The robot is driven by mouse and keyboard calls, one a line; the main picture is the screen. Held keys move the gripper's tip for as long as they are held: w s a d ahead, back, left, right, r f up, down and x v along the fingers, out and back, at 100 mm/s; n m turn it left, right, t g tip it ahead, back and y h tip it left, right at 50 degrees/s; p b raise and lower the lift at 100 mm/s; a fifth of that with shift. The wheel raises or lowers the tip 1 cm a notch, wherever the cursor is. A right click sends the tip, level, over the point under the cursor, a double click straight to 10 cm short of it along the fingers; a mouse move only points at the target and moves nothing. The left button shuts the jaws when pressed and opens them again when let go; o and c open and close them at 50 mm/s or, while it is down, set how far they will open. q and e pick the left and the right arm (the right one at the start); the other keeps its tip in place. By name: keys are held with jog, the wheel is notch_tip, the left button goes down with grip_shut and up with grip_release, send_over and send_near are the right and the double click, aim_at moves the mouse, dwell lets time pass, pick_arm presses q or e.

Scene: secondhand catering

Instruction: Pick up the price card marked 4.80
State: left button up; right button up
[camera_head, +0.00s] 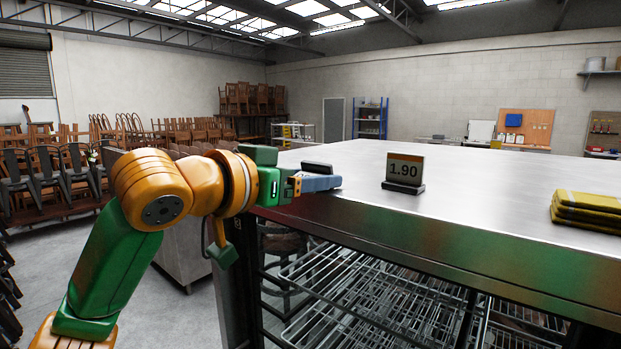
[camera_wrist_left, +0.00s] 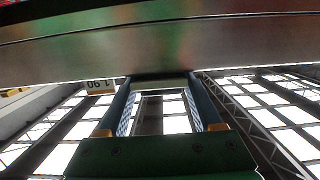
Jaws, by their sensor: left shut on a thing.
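My left gripper (camera_head: 322,181) is at the near left edge of the steel counter top (camera_head: 470,185), low over it. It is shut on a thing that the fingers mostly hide. A dark block (camera_head: 317,167) shows just behind the fingers; no number can be read on it. In the left wrist view, a pale and dark edge (camera_wrist_left: 160,80) lies between the fingertips. A price card marked 1.90 (camera_head: 404,169) stands upright in a dark base, to the right of the gripper and apart from it. It also shows upside down in the wrist view (camera_wrist_left: 100,87). No 4.80 marking is legible.
Folded yellow cloths (camera_head: 588,210) lie stacked at the counter's right. Wire racks (camera_head: 375,295) fill the open space under the counter. Stacked chairs (camera_head: 75,165) stand at the left. The counter top behind the card is clear.

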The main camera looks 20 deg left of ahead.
pick_arm(q)
jog(key=shift+s+a+r, duration=0.1)
jog(key=shift+s+a, duration=0.15)
jog(key=shift+s, duration=0.25)
jog(key=shift+w, duration=0.2)
jog(key=o, duration=1)
jog(key=shift+w+d, duration=0.1)
jog(key=shift+w, duration=0.2)
jog(key=o, duration=0.4)
jog(key=shift+w+d, duration=0.2)
jog(key=shift+s, duration=0.15)
pick_arm(e)
jog(key=shift+s, duration=0.1)
